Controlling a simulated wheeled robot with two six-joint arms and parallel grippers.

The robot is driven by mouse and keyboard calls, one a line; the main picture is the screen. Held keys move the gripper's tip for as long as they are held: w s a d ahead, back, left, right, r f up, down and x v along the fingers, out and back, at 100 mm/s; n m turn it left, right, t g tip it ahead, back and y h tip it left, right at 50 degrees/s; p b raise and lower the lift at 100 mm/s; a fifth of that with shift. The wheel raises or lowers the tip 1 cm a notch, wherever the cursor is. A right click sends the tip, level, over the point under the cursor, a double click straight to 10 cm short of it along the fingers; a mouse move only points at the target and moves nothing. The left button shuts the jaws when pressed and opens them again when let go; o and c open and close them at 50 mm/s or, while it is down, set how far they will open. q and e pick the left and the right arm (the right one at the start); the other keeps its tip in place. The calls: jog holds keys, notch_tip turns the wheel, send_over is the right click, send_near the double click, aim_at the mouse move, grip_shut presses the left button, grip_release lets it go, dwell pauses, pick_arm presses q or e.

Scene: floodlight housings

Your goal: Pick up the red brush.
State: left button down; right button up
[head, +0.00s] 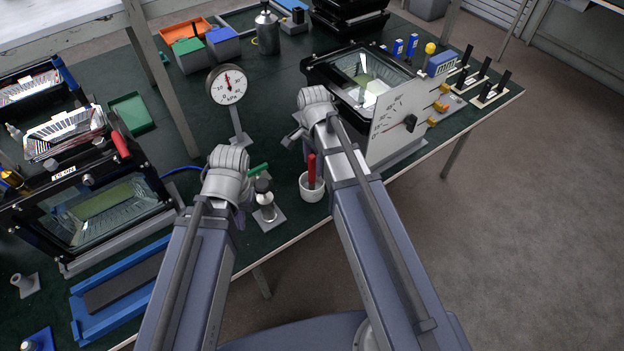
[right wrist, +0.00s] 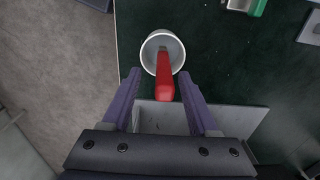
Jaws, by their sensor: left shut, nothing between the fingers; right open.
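The red brush (head: 311,170) stands in a white cup (head: 312,192) near the front edge of the table, handle up. In the right wrist view the brush (right wrist: 165,76) leans out of the cup (right wrist: 148,48) toward my fingers. My right gripper (right wrist: 165,92) is open, with the brush handle's end between its fingertips in the picture; contact cannot be told. In the head view my right gripper (head: 300,140) is partly hidden by its own arm, above and behind the cup. My left gripper (head: 240,212) is shut and empty, mostly hidden by its wrist, left of the cup.
A small bottle on a grey plate (head: 268,214) stands left of the cup, close to my left gripper. A dial gauge (head: 227,86) stands behind. A floodlight housing with a scale plate (head: 398,122) stands right of my right gripper. Another housing (head: 95,212) is at left.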

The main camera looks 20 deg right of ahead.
aim_at(312, 172)
jog(key=f+b, duration=0.4)
jog(key=f, duration=0.1)
jog(key=shift+w+a+b, duration=0.15)
jog(key=shift+w+b, duration=0.05)
jog(key=shift+b, duration=0.2)
jog(key=shift+c, duration=0.2)
grip_shut()
